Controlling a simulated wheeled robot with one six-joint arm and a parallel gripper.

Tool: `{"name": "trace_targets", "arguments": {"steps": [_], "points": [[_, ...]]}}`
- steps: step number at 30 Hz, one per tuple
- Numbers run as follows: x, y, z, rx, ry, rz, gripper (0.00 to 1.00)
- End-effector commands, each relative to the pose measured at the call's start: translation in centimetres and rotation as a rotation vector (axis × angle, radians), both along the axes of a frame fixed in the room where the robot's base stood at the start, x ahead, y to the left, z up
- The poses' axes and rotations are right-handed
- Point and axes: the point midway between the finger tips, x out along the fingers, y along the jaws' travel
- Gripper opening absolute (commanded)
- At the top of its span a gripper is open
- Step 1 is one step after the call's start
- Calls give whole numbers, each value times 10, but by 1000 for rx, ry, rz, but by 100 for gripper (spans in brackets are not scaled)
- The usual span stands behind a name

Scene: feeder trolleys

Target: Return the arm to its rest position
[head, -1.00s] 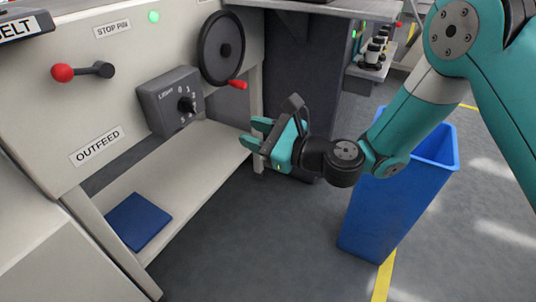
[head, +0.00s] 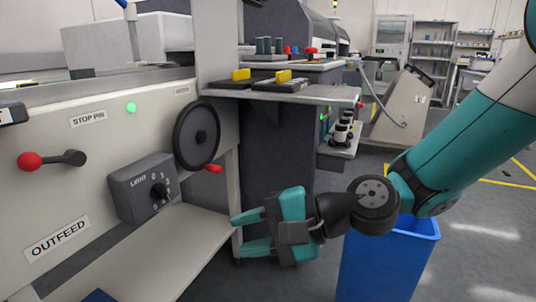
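My gripper (head: 252,233) is in the lower middle of the head view, at the end of my teal and black arm. Its two teal fingers are spread apart and point left, with nothing between them. It hangs in front of the grey machine, to the right of the lower shelf and left of the blue bin. Whether the fingertips touch the machine's leg behind them I cannot tell, though they overlap it in the picture.
A blue bin (head: 385,266) stands below my forearm. A side table (head: 320,93) holds yellow-topped parts. Open floor lies at right.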

Motion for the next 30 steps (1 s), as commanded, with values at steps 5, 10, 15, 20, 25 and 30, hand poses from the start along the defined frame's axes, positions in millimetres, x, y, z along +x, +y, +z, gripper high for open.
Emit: {"name": "trace_targets", "arguments": {"steps": [5, 10, 15, 20, 25, 30], "points": [[-53, -57, 9, -353, -414, 303, 36], [-87, -111, 8, -593, -605, 522, 36], [-116, -159, 9, -761, -695, 698, 36], [-131, -184, 34, -832, -715, 790, 36], [-130, -184, 74, -829, -714, 789, 36], [-130, -183, 124, -829, -715, 787, 36]]}}
